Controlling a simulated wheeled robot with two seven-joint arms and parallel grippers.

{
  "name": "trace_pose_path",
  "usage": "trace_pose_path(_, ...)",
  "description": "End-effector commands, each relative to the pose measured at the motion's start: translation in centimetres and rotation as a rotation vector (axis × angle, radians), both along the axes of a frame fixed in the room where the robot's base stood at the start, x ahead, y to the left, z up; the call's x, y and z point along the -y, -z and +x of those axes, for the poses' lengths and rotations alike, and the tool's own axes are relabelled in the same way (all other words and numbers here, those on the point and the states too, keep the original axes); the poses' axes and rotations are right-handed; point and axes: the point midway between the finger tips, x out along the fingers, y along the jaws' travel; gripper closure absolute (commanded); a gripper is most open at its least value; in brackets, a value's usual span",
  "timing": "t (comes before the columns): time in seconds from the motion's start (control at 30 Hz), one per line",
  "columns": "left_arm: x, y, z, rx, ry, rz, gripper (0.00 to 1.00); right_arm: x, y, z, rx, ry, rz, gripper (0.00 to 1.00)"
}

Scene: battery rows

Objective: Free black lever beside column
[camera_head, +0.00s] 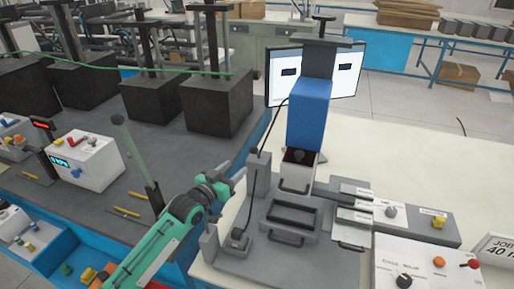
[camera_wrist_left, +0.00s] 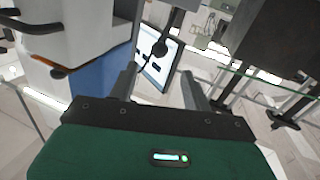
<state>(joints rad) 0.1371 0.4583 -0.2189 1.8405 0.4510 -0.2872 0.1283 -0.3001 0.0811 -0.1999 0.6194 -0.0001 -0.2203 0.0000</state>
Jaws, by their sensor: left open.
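The black lever shows a round dark knob (camera_head: 254,150) at the left of the press, beside the blue column (camera_head: 308,115). In the left wrist view a black ball knob (camera_wrist_left: 160,48) on a thin dark rod lies ahead of my fingers, between their lines. My left gripper (camera_head: 236,178) is open and empty, left of the lever and a little lower in the picture. Both fingers show apart in the wrist view (camera_wrist_left: 160,88), and neither visibly touches the lever. The lever's lower end is hard to make out. My right gripper is in neither view.
A grey press base with a handled tray (camera_head: 290,218) stands under the column. A control box (camera_head: 425,265) is at right front. A green lever (camera_head: 135,155) rises from the dark table behind my left arm. Monitors (camera_head: 347,75) stand behind the column.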

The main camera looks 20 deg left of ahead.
Motion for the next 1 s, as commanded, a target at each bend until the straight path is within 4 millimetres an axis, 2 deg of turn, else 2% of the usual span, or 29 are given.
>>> trace_pose_path(0.27,0.6,-0.6,2.6,0.011,-0.001,-0.006,0.51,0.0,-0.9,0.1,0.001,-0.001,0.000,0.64)
trace_pose_path(0.8,3.4,-0.5,11.2,0.009,-0.001,-0.004,0.51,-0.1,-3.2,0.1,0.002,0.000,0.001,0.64)
trace_pose_path(1.0,3.9,-0.3,12.8,0.009,-0.001,-0.004,0.51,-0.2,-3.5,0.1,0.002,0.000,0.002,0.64)
